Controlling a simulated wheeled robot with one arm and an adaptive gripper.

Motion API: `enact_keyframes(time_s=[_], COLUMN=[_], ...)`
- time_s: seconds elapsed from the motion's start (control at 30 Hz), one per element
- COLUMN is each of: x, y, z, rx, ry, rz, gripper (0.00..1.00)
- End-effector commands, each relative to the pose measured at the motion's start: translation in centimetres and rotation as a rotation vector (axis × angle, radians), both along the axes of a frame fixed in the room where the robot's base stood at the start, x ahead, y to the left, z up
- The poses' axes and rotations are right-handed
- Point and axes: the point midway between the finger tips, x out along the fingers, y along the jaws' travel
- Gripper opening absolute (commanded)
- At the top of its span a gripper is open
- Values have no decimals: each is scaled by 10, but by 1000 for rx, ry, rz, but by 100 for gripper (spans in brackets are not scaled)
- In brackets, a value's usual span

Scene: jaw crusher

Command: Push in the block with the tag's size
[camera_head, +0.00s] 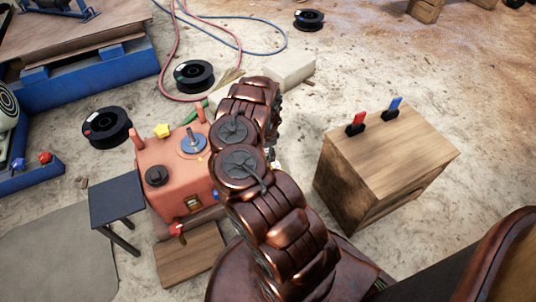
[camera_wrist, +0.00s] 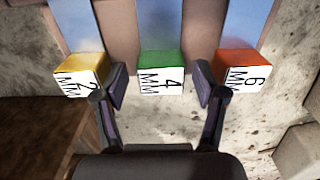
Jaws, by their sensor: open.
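Three blocks stand in a row in the wrist view. A yellow block (camera_wrist: 82,72) reads "2 MM", a green block (camera_wrist: 162,72) reads "4 MM", and an orange-red block (camera_wrist: 241,72) reads "6 MM". A pale blue strip runs up behind each one. My gripper (camera_wrist: 158,82) is open, with its fingers toward the left and right sides of the green block. I cannot tell whether the fingers touch it. In the head view my own arm hides the gripper and the blocks. I cannot make out a size tag in either view.
The orange-red machine (camera_head: 178,172) with knobs and a blue dial stands left of my arm. A wooden cabinet (camera_head: 385,150) with a red and a blue switch stands to the right. A dark small table (camera_head: 117,202) is at left. Black spools and hoses lie on the floor.

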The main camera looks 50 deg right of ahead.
Motion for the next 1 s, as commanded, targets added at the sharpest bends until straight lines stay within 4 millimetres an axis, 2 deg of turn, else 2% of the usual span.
enact_keyframes(time_s=[0.33,1.0], x=[1,0], y=[0,0], z=[-3,-3], rx=[0,1], ry=[-1,0], rz=[0,0], gripper=[71,1])
